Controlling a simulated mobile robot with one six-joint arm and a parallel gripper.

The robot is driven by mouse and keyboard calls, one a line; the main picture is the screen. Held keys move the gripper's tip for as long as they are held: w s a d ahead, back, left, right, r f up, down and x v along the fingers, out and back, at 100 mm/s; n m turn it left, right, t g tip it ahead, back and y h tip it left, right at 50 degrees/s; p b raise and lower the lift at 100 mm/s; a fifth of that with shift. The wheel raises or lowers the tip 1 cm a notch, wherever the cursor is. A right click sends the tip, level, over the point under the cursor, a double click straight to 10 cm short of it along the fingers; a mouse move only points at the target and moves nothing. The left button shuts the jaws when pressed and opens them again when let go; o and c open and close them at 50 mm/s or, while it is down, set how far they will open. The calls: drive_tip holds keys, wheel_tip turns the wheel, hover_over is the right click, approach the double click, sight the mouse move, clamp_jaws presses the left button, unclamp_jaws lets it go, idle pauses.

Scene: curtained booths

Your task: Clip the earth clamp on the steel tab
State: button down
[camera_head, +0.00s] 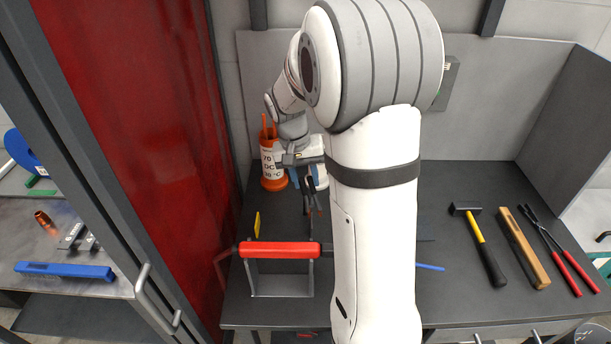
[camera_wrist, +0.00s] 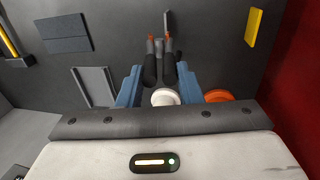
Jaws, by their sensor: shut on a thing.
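The earth clamp (camera_wrist: 151,72) has two dark grips and orange-tipped jaws. My gripper (camera_wrist: 160,76) is shut on it, one blue finger on each side, with the jaws pointing away from the wrist. In the head view my gripper (camera_head: 311,180) is beside the orange canister, behind the red bar, and the dark clamp (camera_head: 309,196) shows partly below it. A narrow grey upright piece (camera_wrist: 167,19), perhaps the steel tab, shows just past the jaw tips. I cannot tell whether the jaws touch it. My arm hides part of the bench in the head view.
An orange canister (camera_head: 269,170) stands at the back left of the bench (camera_head: 455,306). A red bar (camera_head: 280,249) on a grey frame and a yellow plate (camera_head: 257,224) are near the front left. A red curtain (camera_head: 150,130) borders the left.

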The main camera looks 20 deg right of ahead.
sight(305, 195)
drive_tip(key=shift+f+b, duration=1.4)
drive_tip(key=shift+f, duration=0.65)
drive_tip(key=c, duration=2.1)
unclamp_jaws()
drive_tip(key=o, duration=0.6)
drive_tip(key=shift+c, duration=0.2)
drive_tip(key=o, duration=0.4)
drive_tip(key=shift+c, duration=0.2)
